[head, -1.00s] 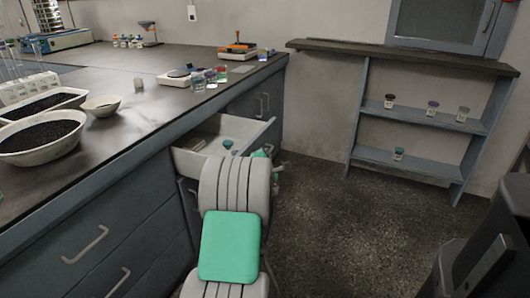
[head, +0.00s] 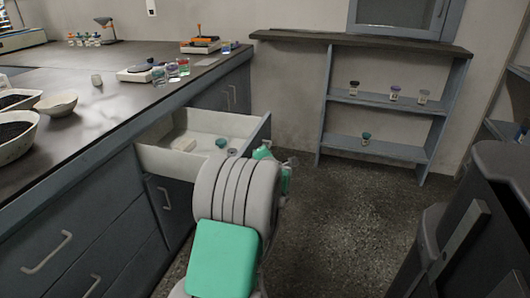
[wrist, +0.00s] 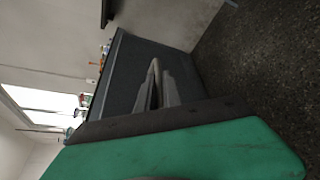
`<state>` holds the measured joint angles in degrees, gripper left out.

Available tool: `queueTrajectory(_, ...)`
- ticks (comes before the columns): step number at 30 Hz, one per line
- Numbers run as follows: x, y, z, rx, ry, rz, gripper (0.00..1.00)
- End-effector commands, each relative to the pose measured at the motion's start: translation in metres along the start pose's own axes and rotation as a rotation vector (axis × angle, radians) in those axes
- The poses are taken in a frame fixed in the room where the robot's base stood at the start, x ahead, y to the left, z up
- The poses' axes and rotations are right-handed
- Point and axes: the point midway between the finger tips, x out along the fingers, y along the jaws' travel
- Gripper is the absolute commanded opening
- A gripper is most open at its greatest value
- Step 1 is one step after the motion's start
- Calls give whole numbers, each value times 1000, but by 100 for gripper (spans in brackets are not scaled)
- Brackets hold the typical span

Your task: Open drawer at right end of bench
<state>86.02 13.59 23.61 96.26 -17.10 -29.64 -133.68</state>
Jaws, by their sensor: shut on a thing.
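The drawer (head: 185,160) at the right end of the bench stands pulled out, its pale inside showing in the head view. A teal-topped jar (head: 221,143) and other small items lie in it. My gripper (wrist: 158,88) is shut on the drawer handle (wrist: 153,76) in the wrist view, against the dark front (wrist: 135,65). In the head view my grey and green arm hides the handle and most of the gripper, in front of the drawer's outer end.
The bench top (head: 90,98) carries bowls, a balance and small jars. Closed drawers and cabinet fronts lie below it. A shelf unit (head: 390,110) with jars stands against the back wall. Dark floor (head: 345,215) is clear right of my arm.

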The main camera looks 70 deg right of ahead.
Motion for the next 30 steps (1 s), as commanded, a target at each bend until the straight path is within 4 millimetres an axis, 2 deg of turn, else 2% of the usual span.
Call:
queueTrajectory(3, 0, -1, -1, 1, 3, -2, 0)
queueTrajectory(4, 0, -1, -1, 1, 3, -2, 12)
queueTrajectory(11, 0, -1, -1, 1, 1, -1, 30)
queueTrajectory(20, -3, 0, 0, 1, 0, -1, 32)
queueTrajectory(23, -17, 2, 2, 2, 0, -1, 32)
queueTrajectory(30, -65, 2, 2, 1, -1, 0, 32)
